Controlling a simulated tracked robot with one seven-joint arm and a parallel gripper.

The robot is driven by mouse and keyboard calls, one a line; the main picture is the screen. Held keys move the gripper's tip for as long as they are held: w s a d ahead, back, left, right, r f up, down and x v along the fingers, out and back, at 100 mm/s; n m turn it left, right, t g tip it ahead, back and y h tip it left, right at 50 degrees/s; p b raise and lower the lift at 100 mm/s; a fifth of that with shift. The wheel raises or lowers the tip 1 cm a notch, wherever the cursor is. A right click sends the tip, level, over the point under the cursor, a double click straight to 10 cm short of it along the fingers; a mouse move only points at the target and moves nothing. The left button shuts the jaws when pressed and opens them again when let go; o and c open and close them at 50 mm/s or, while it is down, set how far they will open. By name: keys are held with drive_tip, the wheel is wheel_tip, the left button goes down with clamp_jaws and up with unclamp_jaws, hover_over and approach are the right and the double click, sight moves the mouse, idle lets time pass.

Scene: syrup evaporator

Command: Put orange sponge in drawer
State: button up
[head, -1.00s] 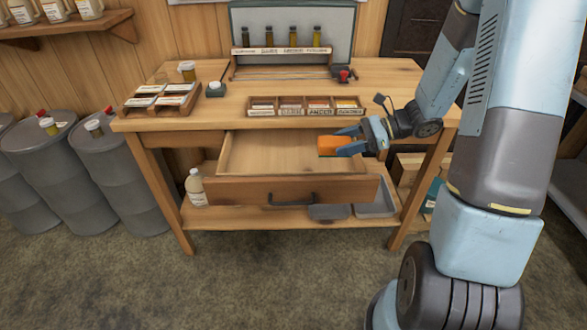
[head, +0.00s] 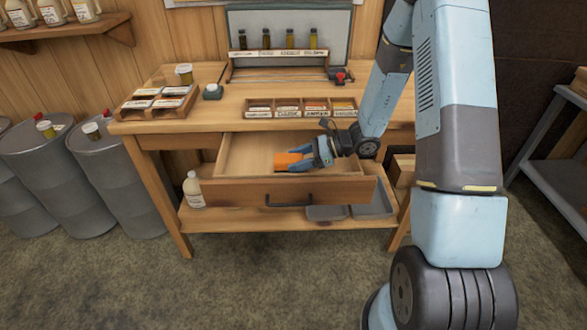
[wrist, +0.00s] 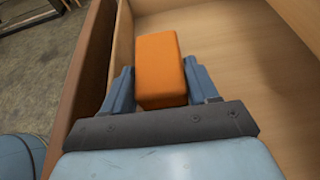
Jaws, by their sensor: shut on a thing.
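The orange sponge (head: 287,161) is a small block held between the blue fingers of my gripper (head: 302,160), which is shut on it. The wooden drawer (head: 230,188) is pulled open from the workbench, and its inside looks empty apart from the sponge and fingers. In the wrist view the sponge (wrist: 160,65) is between both fingers (wrist: 158,88), with the drawer's front wall (wrist: 85,75) at left and bare floor at right. I cannot tell whether the sponge touches the drawer floor.
The workbench top (head: 230,110) bears a compartment rack (head: 300,113) just behind the drawer, plus a label tray (head: 157,108) at left. A bottle (head: 193,190) and grey trays (head: 372,205) are on the lower shelf. Grey drums (head: 105,180) stand at left.

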drive_tip(key=shift+w+a+f, duration=0.1)
drive_tip(key=shift+a+f, duration=0.25)
drive_tip(key=shift+f, duration=1.5)
drive_tip(key=o, duration=0.8)
drive_tip(key=shift+v, duration=3.85)
